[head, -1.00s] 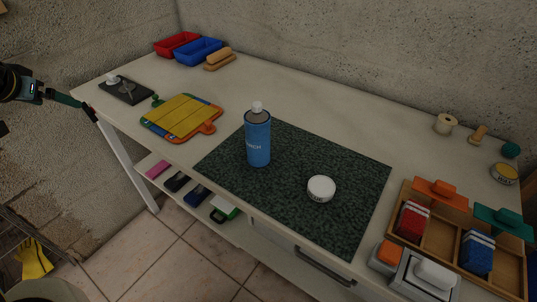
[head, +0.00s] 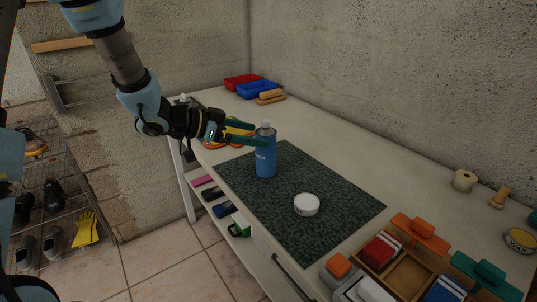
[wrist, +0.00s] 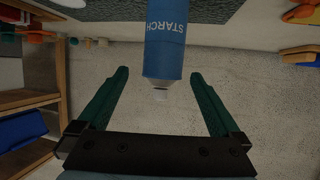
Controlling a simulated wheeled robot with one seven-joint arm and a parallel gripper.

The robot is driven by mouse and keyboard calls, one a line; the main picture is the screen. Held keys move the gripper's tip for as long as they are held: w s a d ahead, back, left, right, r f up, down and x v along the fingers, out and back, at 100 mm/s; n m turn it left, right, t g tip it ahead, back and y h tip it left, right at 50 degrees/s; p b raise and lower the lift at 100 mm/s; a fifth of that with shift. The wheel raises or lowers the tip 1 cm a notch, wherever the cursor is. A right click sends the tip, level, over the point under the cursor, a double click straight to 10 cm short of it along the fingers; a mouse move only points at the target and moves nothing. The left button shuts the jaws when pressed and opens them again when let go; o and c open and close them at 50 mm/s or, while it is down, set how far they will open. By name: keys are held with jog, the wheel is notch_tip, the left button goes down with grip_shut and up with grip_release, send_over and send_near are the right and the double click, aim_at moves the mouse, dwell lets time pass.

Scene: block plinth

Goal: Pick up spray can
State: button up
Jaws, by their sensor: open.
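The spray can (head: 265,163) is blue with a pale top and stands upright on the dark mat (head: 318,228). My gripper (head: 260,134) reaches in from the left at the can's upper part, its green fingers open. In the head view the nearer finger crosses in front of the can. In the wrist view the can (wrist: 165,45) appears upside down with STARCH lettering, its pale nozzle between the spread fingers (wrist: 160,74). Gaps show on both sides, and I see no grip on it.
A round white tin (head: 306,205) sits on the mat to the can's right. A wooden organiser (head: 405,273) with brushes and blocks is at the front right. Red (head: 242,82) and blue (head: 258,89) bins stand at the back. A colourful board is partly hidden behind my gripper.

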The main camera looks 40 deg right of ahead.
jog(key=p+x, duration=0.2)
jog(key=x, duration=0.5)
jog(key=shift+d+f, duration=0.15)
jog(key=shift+d, duration=0.25)
jog(key=shift+w, duration=0.1)
grip_shut()
dwell(0.4)
